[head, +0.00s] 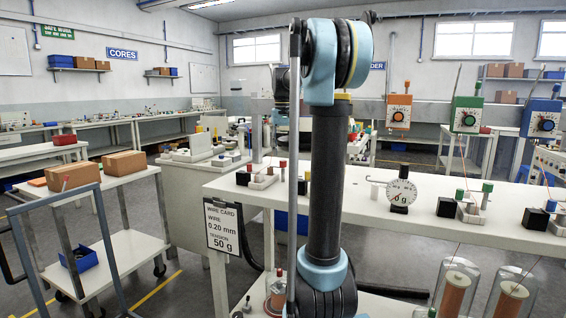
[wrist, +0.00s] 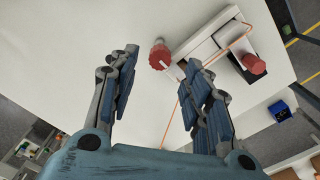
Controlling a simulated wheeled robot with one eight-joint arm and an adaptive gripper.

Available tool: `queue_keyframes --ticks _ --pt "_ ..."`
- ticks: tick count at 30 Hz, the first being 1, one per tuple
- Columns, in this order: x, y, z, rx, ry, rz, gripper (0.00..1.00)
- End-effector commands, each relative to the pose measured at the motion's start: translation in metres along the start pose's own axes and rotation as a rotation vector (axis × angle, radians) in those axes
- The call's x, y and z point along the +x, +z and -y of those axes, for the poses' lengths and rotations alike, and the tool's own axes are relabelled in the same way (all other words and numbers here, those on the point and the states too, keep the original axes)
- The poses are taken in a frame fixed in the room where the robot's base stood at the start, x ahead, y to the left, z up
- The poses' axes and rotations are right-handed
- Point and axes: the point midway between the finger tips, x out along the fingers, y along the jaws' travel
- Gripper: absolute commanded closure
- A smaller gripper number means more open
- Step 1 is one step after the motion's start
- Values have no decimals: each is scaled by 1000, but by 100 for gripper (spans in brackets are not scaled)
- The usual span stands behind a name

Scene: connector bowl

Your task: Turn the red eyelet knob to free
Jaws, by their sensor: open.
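In the wrist view a ribbed red knob (wrist: 159,57) stands above the white bench top, beside a white block (wrist: 205,45). A second red cap (wrist: 254,64) sits on a black block to the right. I cannot tell from the frames which position the knob is turned to. My gripper (wrist: 162,60) is open and empty, with one finger to the left of the ribbed knob and one to its right; contact is not visible. In the head view a small red cap (head: 283,163) stands on the bench just left of my arm; my gripper is not clearly visible there.
A thin orange wire (wrist: 178,110) passes beside the white block and under the right finger. In the head view a round gauge (head: 401,191) and more black and white blocks stand along the bench (head: 345,178) to the right. A wire card (head: 221,227) hangs at its left edge.

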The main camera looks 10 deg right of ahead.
Motion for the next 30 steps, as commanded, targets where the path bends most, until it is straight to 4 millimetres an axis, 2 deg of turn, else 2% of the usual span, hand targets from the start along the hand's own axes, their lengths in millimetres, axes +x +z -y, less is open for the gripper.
queue_keyframes --ticks 3,9,13,22,28,30 --pt "20 0 0 0 0 0 55" --pt "41 0 0 0 0 0 55" --pt "47 0 0 0 0 0 55" --pt "48 0 0 1 0 0 55" --pt "48 0 -1 2 0 0 100" --pt "48 0 -1 2 0 0 100"
